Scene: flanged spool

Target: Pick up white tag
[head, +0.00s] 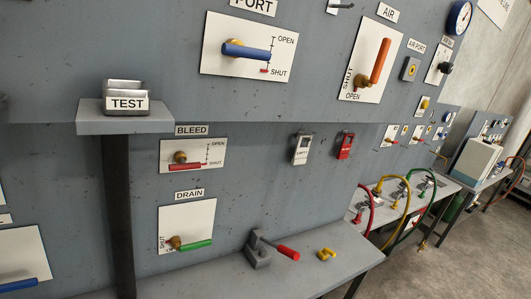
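The white tag (302,150) hangs on the grey panel, right of the middle in the head view. It has a dark top and small dark lettering. A red tag (345,146) of similar shape hangs just to its right, apart from it. No part of my gripper shows in the view, so its place relative to the tag cannot be told.
Below the tags, a grey shelf (325,278) carries a red-handled tool (285,252) and a small yellow piece (326,254). A bracket shelf (95,124) with a TEST tray (126,88) juts out at left. Lever plates and hoses surround the tags.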

